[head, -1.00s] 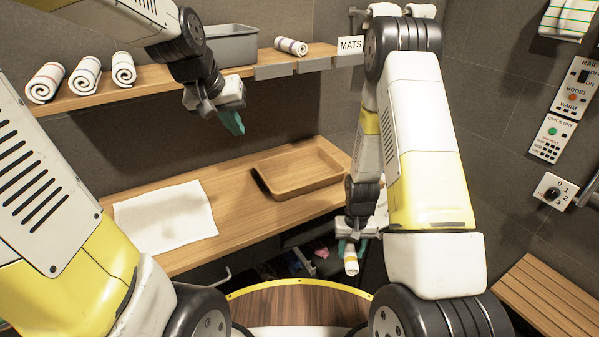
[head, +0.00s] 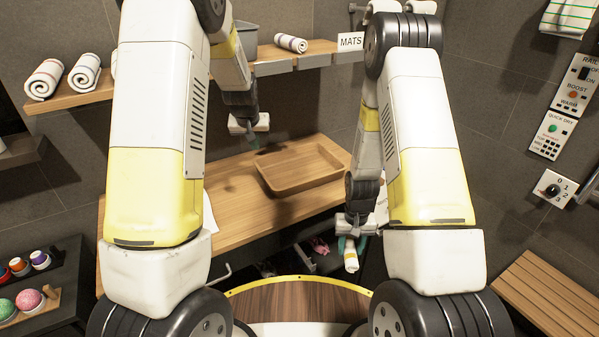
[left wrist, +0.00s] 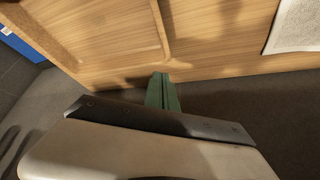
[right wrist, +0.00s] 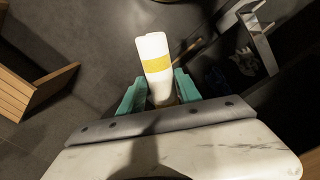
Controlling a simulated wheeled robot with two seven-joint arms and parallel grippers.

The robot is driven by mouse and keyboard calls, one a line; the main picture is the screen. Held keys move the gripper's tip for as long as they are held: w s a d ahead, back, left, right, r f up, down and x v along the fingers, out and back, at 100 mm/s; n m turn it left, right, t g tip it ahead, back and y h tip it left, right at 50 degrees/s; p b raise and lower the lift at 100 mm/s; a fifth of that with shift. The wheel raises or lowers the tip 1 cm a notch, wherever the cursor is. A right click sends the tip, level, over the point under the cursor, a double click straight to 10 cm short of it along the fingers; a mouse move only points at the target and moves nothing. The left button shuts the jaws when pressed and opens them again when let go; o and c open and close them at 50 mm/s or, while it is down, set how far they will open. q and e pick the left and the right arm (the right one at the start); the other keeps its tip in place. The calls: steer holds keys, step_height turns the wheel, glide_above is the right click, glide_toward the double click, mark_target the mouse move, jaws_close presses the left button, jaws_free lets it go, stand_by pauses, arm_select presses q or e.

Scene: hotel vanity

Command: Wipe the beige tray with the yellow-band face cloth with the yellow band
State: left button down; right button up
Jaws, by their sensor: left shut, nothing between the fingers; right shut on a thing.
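The yellow-band face cloth (right wrist: 153,55) is a white roll with one yellow band. My right gripper (right wrist: 158,90) is shut on it, with a teal finger on either side. In the head view the cloth (head: 351,263) hangs below the right gripper, in front of the counter's edge and off the tray. The beige tray (head: 262,180) is a shallow wooden-coloured rectangle on the counter; its inside looks empty. My left gripper (head: 254,140) is shut and empty, above and just left of the tray's back. Its closed green fingers show in the left wrist view (left wrist: 162,92).
A wooden counter (head: 232,215) holds the tray, with bare wood to its left. A white mat (left wrist: 295,25) lies on it. A shelf (head: 70,101) above carries rolled towels (head: 290,43), a grey bin and a MATS sign (head: 350,42). A wooden bench (head: 545,300) stands at right.

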arm_select(q)
steer(key=shift+f, duration=2.05)
steer(key=shift+f, duration=0.4)
stand_by(0.4)
steer(key=shift+r, duration=3.05)
